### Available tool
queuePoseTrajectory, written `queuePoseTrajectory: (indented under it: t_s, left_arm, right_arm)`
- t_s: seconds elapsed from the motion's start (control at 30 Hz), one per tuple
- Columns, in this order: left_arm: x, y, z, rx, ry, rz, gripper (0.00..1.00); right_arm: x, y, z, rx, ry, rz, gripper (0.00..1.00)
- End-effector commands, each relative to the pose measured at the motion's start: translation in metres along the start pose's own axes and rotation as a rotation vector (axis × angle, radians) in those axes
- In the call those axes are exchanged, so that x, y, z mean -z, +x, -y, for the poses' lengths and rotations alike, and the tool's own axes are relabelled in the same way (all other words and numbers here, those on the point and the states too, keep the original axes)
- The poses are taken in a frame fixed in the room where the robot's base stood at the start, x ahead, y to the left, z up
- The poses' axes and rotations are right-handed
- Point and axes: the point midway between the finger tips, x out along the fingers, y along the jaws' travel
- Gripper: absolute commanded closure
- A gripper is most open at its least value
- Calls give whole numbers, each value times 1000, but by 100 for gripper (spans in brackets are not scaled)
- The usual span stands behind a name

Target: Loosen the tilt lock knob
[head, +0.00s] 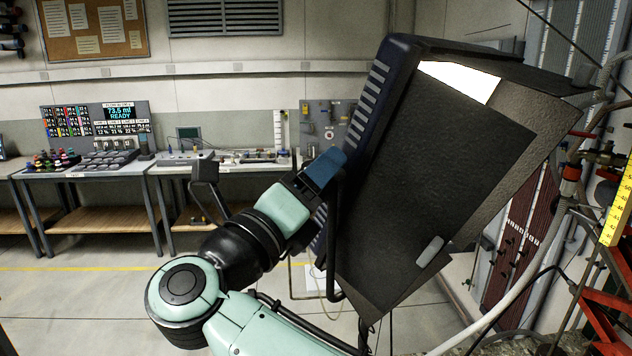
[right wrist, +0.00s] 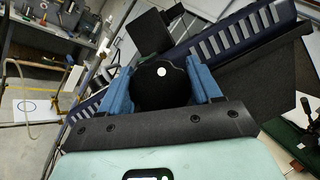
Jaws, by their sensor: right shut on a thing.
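A large lamp head (head: 430,170) with black flaps and a ribbed dark blue housing fills the right half of the head view, tilted. The tilt lock knob (right wrist: 160,92) is round and black with a white dot, and shows in the right wrist view between my blue fingers. My right gripper (head: 326,168) is at the lamp's left side, beside its black yoke (head: 333,235). It also shows in the right wrist view (right wrist: 155,72), with a finger on each side of the knob, shut on it. In the head view the knob is hidden behind the gripper. My left gripper is not in view.
Benches with instruments (head: 105,165) stand along the back wall. Hoses and pipes (head: 575,170), a yellow scale (head: 617,205) and a red frame (head: 605,310) crowd the right side. The floor (head: 90,300) at the left is open.

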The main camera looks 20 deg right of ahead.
Motion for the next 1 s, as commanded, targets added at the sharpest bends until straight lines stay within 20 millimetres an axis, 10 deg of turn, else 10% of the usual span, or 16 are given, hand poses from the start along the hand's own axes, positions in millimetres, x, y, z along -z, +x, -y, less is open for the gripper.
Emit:
queuePoseTrajectory:
  t_s: [0.67,0.7,0.77,1.0]
  left_arm:
    - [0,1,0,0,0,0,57]
    - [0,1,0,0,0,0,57]
    - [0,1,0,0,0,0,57]
    - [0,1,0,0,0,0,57]
  right_arm:
    - [-1,0,1,-29,-73,2,67]
    - [-1,0,1,-29,-73,2,33]
    - [-1,0,1,-30,-73,2,16]
    - [0,0,0,-31,-74,1,16]
